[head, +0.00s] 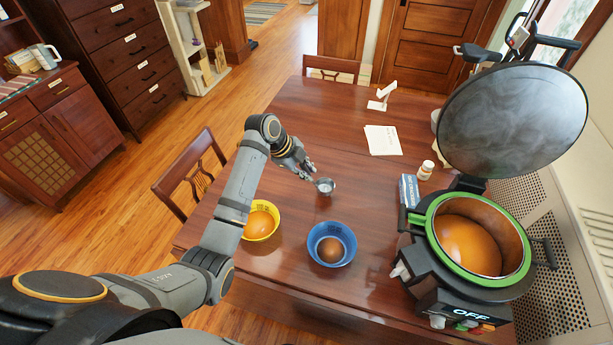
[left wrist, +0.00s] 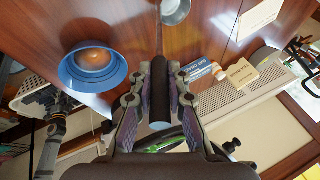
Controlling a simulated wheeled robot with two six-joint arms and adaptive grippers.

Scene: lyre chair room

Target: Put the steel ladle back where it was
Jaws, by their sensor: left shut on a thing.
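The steel ladle has a small metal cup (head: 326,185) and a long handle (left wrist: 158,40) with a dark grip. My left gripper (head: 308,171) is shut on the ladle over the middle of the table. In the left wrist view the dark grip lies between the fingers of my left gripper (left wrist: 160,92), and the cup (left wrist: 175,10) points away at the top. I cannot tell whether the cup touches the table. My right gripper's fingers do not show in either view.
A yellow bowl (head: 260,234) and a blue bowl (head: 316,255), both with orange-brown contents, stand on the table's near side. A large open cooker (head: 430,220) with a green rim stands at right. A blue box (head: 409,190), bottle (head: 426,170) and papers (head: 382,140) lie beyond.

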